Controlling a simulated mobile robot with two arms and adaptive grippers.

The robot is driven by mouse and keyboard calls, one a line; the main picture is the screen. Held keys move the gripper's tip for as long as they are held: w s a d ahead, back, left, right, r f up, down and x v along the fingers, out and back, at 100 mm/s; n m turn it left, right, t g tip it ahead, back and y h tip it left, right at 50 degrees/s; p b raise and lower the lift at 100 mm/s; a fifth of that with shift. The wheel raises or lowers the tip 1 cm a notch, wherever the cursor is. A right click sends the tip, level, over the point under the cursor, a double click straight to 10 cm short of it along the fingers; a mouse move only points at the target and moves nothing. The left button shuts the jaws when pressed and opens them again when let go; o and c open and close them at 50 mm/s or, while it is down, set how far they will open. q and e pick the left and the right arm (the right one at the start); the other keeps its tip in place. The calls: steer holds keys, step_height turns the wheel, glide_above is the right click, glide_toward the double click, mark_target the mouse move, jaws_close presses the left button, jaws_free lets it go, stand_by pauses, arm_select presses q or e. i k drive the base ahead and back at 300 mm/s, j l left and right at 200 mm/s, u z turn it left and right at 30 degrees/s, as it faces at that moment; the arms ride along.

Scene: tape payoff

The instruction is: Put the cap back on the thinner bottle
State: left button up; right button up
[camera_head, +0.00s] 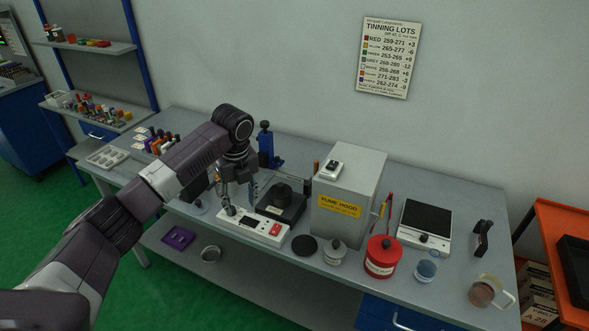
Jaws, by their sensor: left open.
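My left gripper (239,196) points down over the bench, above the left end of a white control box, with its fingers apart and nothing visible between them. A red container (379,266) with a pale label and a dark knob on top stands near the front edge, right of the fume hood. A small clear jar (333,257) with a dark top stands left of it. I cannot read either label, so I cannot tell which is the thinner bottle. A flat black disc (304,245) lies left of the jar; no loose cap is clearly identifiable. My right gripper is out of view.
The white control box (262,229) with a red switch and a black device (282,201) are close to my left gripper. The grey fume hood (347,200) stands right of them. A scale (425,222), blue cup (426,270) and glass mug (483,291) occupy the bench's right.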

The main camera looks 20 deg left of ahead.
mark_target(429, 263)
steer(key=i, duration=1.25)
